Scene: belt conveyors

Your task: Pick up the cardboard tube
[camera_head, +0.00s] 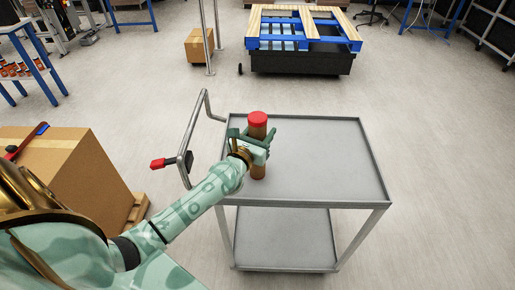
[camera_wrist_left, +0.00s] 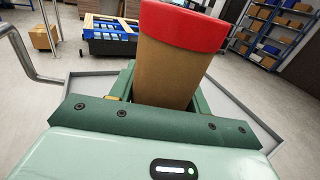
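The cardboard tube (camera_head: 258,133) is brown with a red cap and stands roughly upright over the left part of the grey metal cart (camera_head: 310,160). My left gripper (camera_head: 257,146) is at the tube's middle with its green fingers on either side of it. In the left wrist view the tube (camera_wrist_left: 170,70) rises between the two fingers (camera_wrist_left: 166,92), which sit close against its sides. The gripper looks shut on it. The tube's lower end shows below the gripper, at the cart top. My right gripper is not in view.
A large cardboard box (camera_head: 80,170) stands at the left. A blue and wooden pallet (camera_head: 300,30) is at the back. The rest of the cart top is bare.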

